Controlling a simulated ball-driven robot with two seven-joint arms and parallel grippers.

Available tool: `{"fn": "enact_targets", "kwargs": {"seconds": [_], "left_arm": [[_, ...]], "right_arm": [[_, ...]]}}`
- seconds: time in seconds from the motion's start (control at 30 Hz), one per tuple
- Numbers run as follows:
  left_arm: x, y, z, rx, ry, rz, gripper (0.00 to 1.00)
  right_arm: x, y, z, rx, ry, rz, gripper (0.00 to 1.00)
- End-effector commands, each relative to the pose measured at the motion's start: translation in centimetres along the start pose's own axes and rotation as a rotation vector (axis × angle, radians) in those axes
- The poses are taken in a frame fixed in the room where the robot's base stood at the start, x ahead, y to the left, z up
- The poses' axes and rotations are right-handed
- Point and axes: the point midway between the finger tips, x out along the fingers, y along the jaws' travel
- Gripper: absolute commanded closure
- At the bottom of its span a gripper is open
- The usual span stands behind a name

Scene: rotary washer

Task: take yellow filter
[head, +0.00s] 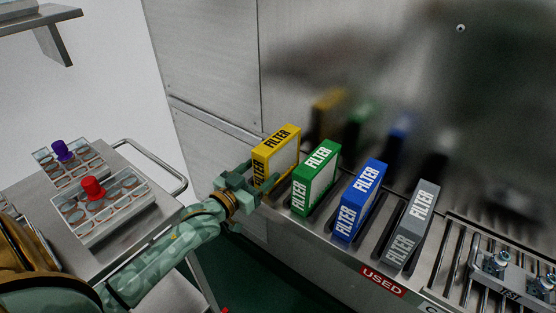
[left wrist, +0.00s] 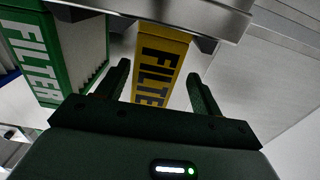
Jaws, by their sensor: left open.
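The yellow filter (head: 275,153) stands upright at the left end of a row of filters on the metal rack. It also shows in the left wrist view (left wrist: 159,66), with its lettered narrow face between the two fingers. My left gripper (head: 254,186) is open at the near side of the yellow filter, its fingers spread to either side of it. In the left wrist view my left gripper (left wrist: 163,88) has a visible gap between each finger and the filter. My right gripper is not in view.
A green filter (head: 316,177), a blue filter (head: 360,200) and a grey filter (head: 411,226) stand to the right in the same rack. A red USED label (head: 382,281) is on the front edge. A cart (head: 130,227) with vial trays is at left.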

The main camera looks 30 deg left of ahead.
Motion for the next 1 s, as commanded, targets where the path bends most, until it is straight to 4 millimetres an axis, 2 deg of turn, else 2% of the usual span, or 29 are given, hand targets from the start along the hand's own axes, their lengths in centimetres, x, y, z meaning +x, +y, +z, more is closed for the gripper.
{"fn": "enact_targets", "kwargs": {"seconds": [0.3,0.57,0.77,1.0], "left_arm": [[4.6,0.7,-0.4,0.000,0.001,0.000,0.34],[5.0,0.7,-0.5,0.000,-0.001,0.000,0.34],[4.9,0.7,-0.5,0.000,0.000,0.000,0.86],[4.9,0.7,-0.6,0.000,0.001,0.000,0.88]], "right_arm": [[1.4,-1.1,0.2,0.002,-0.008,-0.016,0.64],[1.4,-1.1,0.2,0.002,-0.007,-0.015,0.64],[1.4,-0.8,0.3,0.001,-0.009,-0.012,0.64],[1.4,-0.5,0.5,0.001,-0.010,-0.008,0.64]]}}
